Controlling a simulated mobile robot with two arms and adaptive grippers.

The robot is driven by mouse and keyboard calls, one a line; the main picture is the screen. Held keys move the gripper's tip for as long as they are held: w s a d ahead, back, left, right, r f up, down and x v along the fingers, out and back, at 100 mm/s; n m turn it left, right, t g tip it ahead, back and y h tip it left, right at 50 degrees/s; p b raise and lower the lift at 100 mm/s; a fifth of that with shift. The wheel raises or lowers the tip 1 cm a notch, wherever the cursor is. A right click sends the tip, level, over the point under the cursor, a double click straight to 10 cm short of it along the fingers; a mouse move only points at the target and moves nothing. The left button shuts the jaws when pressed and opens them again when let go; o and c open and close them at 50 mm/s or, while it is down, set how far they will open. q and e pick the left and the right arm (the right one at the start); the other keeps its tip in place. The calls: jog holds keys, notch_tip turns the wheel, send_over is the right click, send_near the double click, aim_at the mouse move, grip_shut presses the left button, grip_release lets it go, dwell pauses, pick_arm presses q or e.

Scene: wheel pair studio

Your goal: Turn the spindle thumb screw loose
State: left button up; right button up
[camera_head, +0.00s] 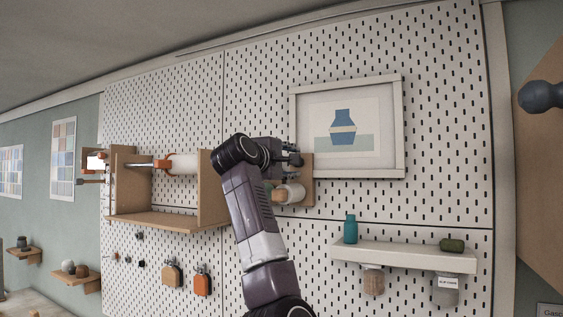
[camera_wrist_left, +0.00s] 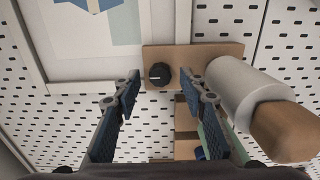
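A round black knob (camera_wrist_left: 160,75) with a pale mark, apparently the spindle thumb screw, sits on a wooden plate (camera_wrist_left: 215,51) in the left wrist view. My left gripper (camera_wrist_left: 160,96) is open, its two fingers apart on either side below the knob and not visibly touching it. In the head view my left gripper (camera_head: 297,157) is at the wooden bracket (camera_head: 307,181) beside the framed picture, and it hides the knob. A white roll (camera_wrist_left: 240,88) with a wooden end (camera_wrist_left: 285,130) is close beside the right finger. My right gripper is not in view.
The picture frame (camera_head: 398,130) hangs right of the gripper in the head view. A wooden shelf (camera_head: 155,221) with a rod and roll is at left. A white ledge (camera_head: 400,255) with a teal bottle (camera_head: 351,229) is below right. Pegboard around the picture is clear.

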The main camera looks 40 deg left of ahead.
pick_arm(q)
jog(key=v, duration=1)
jog(key=shift+s, duration=0.35)
